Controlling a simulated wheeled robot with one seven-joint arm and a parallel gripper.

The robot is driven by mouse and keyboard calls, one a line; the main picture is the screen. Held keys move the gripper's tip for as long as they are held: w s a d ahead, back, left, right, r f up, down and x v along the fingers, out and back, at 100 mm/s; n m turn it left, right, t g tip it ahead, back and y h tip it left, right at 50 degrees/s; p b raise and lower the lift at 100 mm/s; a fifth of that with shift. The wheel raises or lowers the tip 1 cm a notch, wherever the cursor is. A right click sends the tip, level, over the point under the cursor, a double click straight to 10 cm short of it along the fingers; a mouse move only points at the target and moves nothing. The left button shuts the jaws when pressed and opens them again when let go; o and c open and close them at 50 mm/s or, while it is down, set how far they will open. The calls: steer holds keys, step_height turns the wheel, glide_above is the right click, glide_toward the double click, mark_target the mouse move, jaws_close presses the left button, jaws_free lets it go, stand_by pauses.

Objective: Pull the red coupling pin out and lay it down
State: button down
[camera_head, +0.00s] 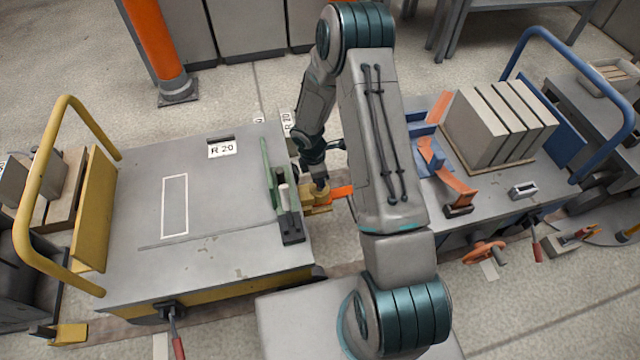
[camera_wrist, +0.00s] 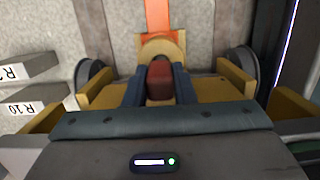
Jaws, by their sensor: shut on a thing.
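The red coupling pin (camera_wrist: 160,80) shows its dark red head between the two blue fingers of my gripper (camera_wrist: 159,90) in the wrist view. My gripper is shut on it. Directly around and beyond the pin is the yellow coupling (camera_wrist: 205,88) with a rounded eye (camera_wrist: 150,47), joined to an orange drawbar (camera_wrist: 158,14). How deep the pin sits in the coupling is hidden. In the head view my gripper (camera_head: 319,183) is over the yellow coupling (camera_head: 316,208) between the two carts, and I cannot make out the pin there.
The yellow-handled cart (camera_head: 210,262) has a mostly bare grey top with a white outlined rectangle (camera_head: 174,205). A green bracket (camera_head: 272,180) stands at its edge by my gripper. The blue-handled cart (camera_head: 480,205) carries upright grey panels (camera_head: 497,125). An orange post (camera_head: 155,45) stands behind.

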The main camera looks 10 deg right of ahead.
steer(key=shift+r+p, duration=3.1)
steer(key=shift+r, duration=0.85)
steer(key=shift+r+p, duration=1.65)
steer(key=shift+r, duration=0.35)
